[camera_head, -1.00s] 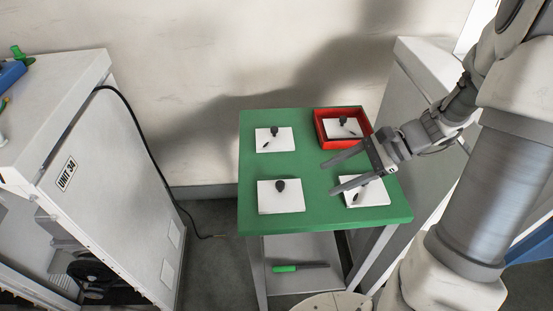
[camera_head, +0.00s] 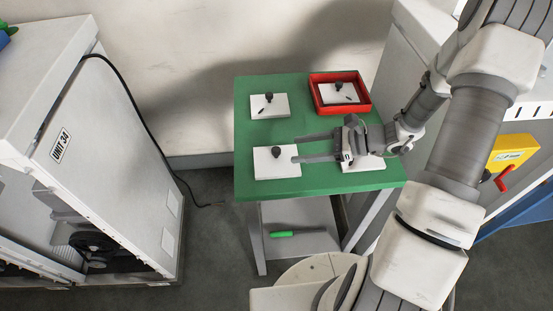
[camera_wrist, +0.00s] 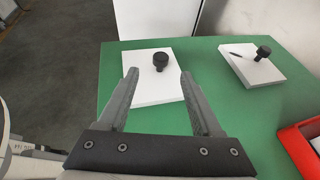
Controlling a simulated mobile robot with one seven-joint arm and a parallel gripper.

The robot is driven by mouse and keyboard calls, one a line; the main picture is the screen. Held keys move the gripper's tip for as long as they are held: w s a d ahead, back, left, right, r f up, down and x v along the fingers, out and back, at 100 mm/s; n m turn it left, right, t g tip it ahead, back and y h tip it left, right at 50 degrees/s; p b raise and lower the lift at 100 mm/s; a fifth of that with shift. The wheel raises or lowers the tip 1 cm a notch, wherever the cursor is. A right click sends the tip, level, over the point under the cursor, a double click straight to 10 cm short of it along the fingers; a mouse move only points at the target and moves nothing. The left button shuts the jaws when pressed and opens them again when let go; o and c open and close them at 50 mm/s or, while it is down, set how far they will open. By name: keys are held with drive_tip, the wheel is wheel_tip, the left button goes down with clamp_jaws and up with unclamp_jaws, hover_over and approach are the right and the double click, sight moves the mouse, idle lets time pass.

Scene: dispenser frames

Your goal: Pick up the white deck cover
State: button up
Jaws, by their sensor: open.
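Several white square plates with black knobs lie on a green table (camera_head: 215,185); I cannot tell by label which one is the deck cover. The front-left white plate (camera_head: 277,170) has a knob and no dark mark that I can see. In the wrist view this plate (camera_wrist: 150,88) lies ahead, its knob (camera_wrist: 160,62) between the fingertips in the picture. My gripper (camera_head: 294,150) is open and empty, its fingers pointing left at the plate's right edge; their height above it is unclear. It also shows in the wrist view (camera_wrist: 159,75).
The back-left plate (camera_head: 269,106) has a knob and a dark mark. A red tray (camera_head: 367,94) at the back right holds another plate. My gripper partly hides the front-right plate (camera_head: 368,164). A green-handled tool (camera_head: 283,234) lies on the lower shelf. A grey cabinet (camera_head: 120,160) stands left.

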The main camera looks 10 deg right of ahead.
sight(276, 152)
drive_tip(key=x, duration=0.8)
drive_tip(key=shift+d, duration=0.1)
clamp_jaws()
